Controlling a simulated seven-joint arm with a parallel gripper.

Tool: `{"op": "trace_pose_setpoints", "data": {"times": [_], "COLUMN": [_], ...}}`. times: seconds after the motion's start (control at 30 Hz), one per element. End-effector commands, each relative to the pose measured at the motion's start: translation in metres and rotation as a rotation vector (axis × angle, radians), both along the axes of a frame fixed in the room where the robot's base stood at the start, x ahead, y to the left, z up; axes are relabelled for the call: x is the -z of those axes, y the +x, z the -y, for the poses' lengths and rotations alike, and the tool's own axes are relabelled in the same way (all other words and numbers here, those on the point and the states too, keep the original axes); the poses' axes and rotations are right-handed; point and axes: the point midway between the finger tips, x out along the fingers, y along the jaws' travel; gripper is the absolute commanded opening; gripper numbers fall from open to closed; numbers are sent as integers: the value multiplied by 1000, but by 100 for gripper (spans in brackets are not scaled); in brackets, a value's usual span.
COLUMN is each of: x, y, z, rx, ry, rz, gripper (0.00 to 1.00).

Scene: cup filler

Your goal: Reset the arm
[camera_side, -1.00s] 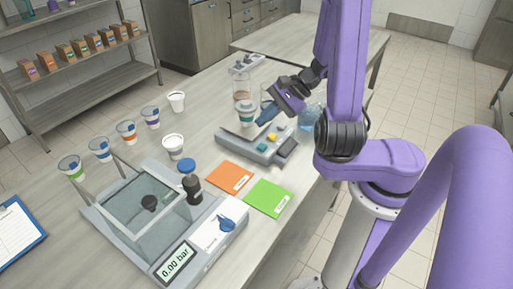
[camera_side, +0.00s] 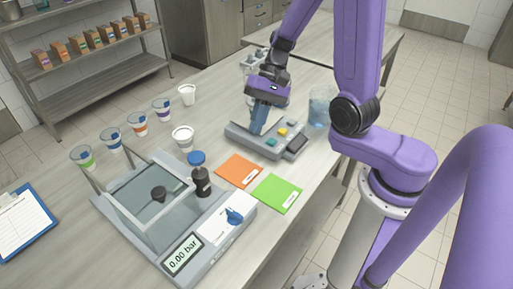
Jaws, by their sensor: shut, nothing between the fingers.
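My purple arm reaches over the table (camera_side: 310,165) from the right. My gripper (camera_side: 256,131) points down, its blue fingers shut and empty. In the picture its tips overlap the rear part of a grey device with coloured buttons (camera_side: 268,141). I cannot tell whether the tips touch it. The gripper and wrist partly hide the clear glassware and the area behind that device.
A clear container with blue contents (camera_side: 322,106) stands right of the gripper. A grey chamber with a pressure display (camera_side: 182,254), a dark bottle with a blue cap (camera_side: 202,182), orange (camera_side: 238,171) and green (camera_side: 276,193) cards and several cups (camera_side: 137,124) stand nearer or left.

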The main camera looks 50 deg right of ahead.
Motion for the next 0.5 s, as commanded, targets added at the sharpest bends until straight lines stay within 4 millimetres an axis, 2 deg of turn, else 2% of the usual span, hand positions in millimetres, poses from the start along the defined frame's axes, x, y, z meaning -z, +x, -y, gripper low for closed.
{"op": "trace_pose_setpoints", "data": {"times": [0.5], "x": [-11], "y": [-42], "z": [-13], "rx": [-513], "ry": [-138], "rz": [75], "gripper": [0]}}
